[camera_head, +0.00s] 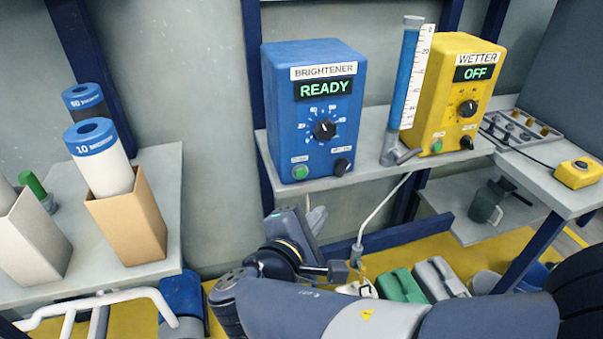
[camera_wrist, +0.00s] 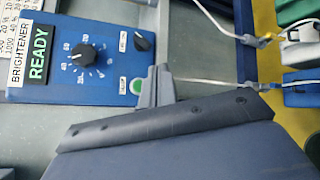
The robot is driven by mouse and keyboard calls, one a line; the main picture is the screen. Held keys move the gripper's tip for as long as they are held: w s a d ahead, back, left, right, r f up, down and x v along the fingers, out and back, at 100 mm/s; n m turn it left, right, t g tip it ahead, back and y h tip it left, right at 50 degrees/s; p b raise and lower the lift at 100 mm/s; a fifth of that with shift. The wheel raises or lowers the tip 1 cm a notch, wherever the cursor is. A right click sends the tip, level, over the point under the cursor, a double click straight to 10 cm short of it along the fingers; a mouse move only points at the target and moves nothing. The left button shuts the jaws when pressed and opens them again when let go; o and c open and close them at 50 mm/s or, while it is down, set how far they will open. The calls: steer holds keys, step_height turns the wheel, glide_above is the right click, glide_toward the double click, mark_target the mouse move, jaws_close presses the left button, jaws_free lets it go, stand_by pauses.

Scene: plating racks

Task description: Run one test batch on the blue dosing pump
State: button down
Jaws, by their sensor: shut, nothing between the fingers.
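The blue dosing pump (camera_head: 288,115), labelled BRIGHTENER, stands on a grey shelf, and its display (camera_head: 324,88) reads READY. A large black dial (camera_head: 325,129), a green button (camera_head: 300,172) and a small black knob (camera_head: 342,167) are on its front. The pump also shows turned sideways in the wrist view (camera_wrist: 105,40). My gripper (camera_head: 317,214) is shut and empty, just below the shelf's front edge in the head view. In the wrist view its fingers (camera_wrist: 158,82) appear beside the green button (camera_wrist: 137,86); I cannot tell the gap.
A graduated tube (camera_head: 406,75) of blue liquid stands right of the pump. The yellow WETTER pump (camera_head: 430,105) beside it reads OFF. A yellow button box (camera_head: 578,173) is at the right. Tan and white holders with cylinders (camera_head: 101,165) stand left. White tubing (camera_head: 382,205) hangs below the shelf.

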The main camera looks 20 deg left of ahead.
glide_toward(311, 172)
steer(key=shift+w+d+f, duration=0.3)
steer(key=shift+w+d, duration=0.15)
steer(key=shift+w, duration=0.3)
steer(key=shift+w+d+f, duration=0.3)
steer(key=shift+w+d, duration=0.2)
steer(key=shift+w, duration=0.25)
steer(key=shift+w, duration=0.15)
stand_by(0.9)
steer(key=shift+w+a, duration=0.2)
steer(key=shift+w+a, duration=0.25)
steer(key=shift+w, duration=0.15)
stand_by(0.8)
stand_by(0.4)
steer(key=shift+s+d, duration=0.5)
steer(key=shift+s, duration=0.25)
steer(key=s+d, duration=0.1)
steer(key=s, duration=0.2)
steer(key=s+d, duration=0.1)
steer(key=shift+s+d+b, duration=0.15)
steer(key=shift+d+b, duration=0.15)
steer(key=shift+b, duration=0.1)
